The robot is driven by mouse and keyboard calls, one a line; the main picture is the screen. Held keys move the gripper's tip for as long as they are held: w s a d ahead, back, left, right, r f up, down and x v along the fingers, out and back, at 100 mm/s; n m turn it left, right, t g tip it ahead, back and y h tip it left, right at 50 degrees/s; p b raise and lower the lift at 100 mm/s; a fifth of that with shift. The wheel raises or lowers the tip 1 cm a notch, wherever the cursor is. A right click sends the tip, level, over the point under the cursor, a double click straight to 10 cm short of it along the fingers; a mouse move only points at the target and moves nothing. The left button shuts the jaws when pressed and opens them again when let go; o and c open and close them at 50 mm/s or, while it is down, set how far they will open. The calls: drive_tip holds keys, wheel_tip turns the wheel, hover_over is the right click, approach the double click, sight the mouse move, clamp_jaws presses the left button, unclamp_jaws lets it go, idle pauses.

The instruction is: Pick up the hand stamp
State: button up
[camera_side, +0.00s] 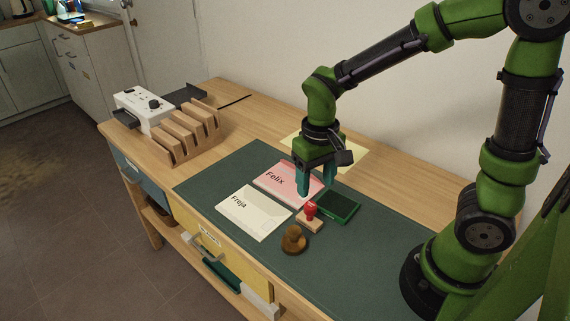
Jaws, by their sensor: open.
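The hand stamp (310,211), with a red handle and a pale wooden block base, stands upright on the dark green desk mat (225,181). My gripper (317,193) points down with its teal fingers apart and nothing seen between them. It is behind and slightly above the stamp in the picture, near the pink card and the ink pad. I cannot tell its exact height over the mat.
A brown wooden knob-shaped object (293,239) stands just in front of the stamp. A green ink pad (338,206) lies to its right. A pink "Felix" card (286,181) and a cream "Freja" card (253,213) lie to its left. A wooden rack (187,133) stands farther left.

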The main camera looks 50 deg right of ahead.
sight(310, 204)
wheel_tip(310, 204, down, 5)
drive_tip(key=shift+r, duration=0.15)
drive_tip(key=shift+w+a+f, duration=0.1)
drive_tip(key=shift+w+f, duration=0.1)
drive_tip(key=shift+f, duration=1.15)
drive_tip(key=shift+w+f, duration=0.2)
drive_tip(key=shift+f, duration=1.1)
drive_tip(key=c, duration=1.1)
drive_tip(key=shift+r, duration=0.15)
wheel_tip(310, 204, up, 10)
drive_tip(key=shift+f, duration=0.1)
